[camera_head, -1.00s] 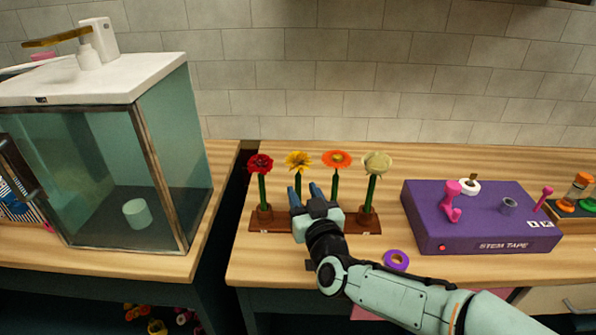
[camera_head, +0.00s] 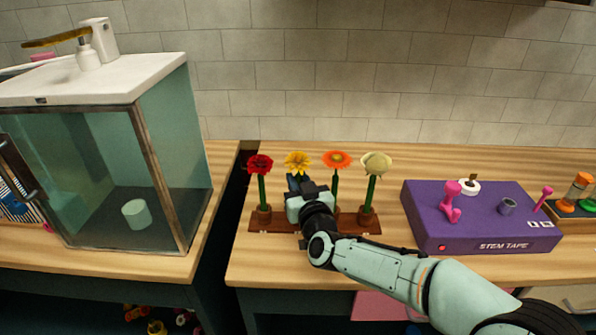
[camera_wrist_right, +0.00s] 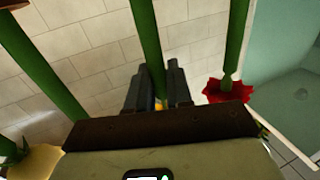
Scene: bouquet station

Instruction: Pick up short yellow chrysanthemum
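The yellow chrysanthemum (camera_head: 297,161) stands upright in the brown flower rack (camera_head: 258,227), second from the left, with its lower stem hidden by my right gripper. My right gripper (camera_head: 299,181) is just in front of its stem, below the bloom. In the right wrist view, the two dark fingers (camera_wrist_right: 160,88) lie on either side of a green stem (camera_wrist_right: 146,40), with a bit of yellow bloom (camera_wrist_right: 160,104) between them. I cannot tell whether they press on it. My left gripper is not in view.
A purple stem tape box (camera_head: 480,218) is further right. A glass cabinet (camera_head: 160,120) stands left across a gap.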

